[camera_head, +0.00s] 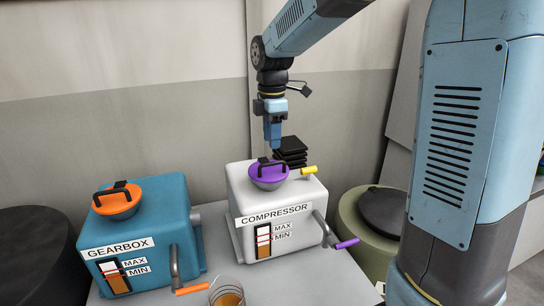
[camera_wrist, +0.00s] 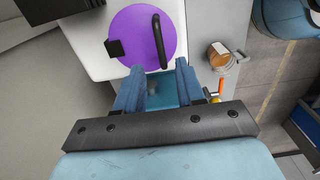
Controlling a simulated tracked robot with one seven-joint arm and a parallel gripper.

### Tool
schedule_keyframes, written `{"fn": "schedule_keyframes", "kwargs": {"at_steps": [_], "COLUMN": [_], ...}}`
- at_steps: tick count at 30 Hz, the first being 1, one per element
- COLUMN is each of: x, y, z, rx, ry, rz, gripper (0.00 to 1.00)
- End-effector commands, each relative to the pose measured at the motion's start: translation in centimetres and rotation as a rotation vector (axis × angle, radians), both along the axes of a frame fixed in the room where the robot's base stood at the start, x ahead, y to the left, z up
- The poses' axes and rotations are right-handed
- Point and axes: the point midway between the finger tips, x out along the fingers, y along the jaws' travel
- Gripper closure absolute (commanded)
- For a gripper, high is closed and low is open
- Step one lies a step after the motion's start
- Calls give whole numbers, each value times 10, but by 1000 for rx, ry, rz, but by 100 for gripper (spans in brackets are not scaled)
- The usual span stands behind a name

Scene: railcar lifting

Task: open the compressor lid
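The white compressor box (camera_head: 283,213) stands on the table in the head view, with its name label and a level gauge on the front. Its purple lid (camera_head: 267,176) with a black handle sits on top and looks closed. In the wrist view the purple lid (camera_wrist: 140,35) is ahead of the fingers, its black handle (camera_wrist: 159,41) running across its right part. My gripper (camera_head: 272,137) is above the lid, apart from it, pointing down. In the wrist view my gripper (camera_wrist: 158,80) has its two fingers spread with nothing between them.
A blue gearbox (camera_head: 140,245) with an orange lid (camera_head: 117,201) stands left of the compressor. A glass container with amber liquid (camera_head: 227,294) is at the table front. A yellow-handled part (camera_head: 308,170) and a purple-handled crank (camera_head: 346,243) stick out from the compressor. A green drum (camera_head: 365,235) stands right.

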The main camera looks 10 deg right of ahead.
Motion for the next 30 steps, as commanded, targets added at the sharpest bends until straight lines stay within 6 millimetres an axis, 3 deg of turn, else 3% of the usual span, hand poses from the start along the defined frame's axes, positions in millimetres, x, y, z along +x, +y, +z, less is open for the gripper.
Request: {"fn": "schedule_keyframes", "kwargs": {"at_steps": [6, 12, 25, 30], "x": [-1, 0, 0, 0], "y": [0, 0, 0, 0], "z": [-37, -57, -64, -64], "rx": [0, 0, 0, 0], "ry": [2, 1, 0, 0], "rz": [0, 0, -1, -1], "gripper": [62, 62, 63, 79]}}
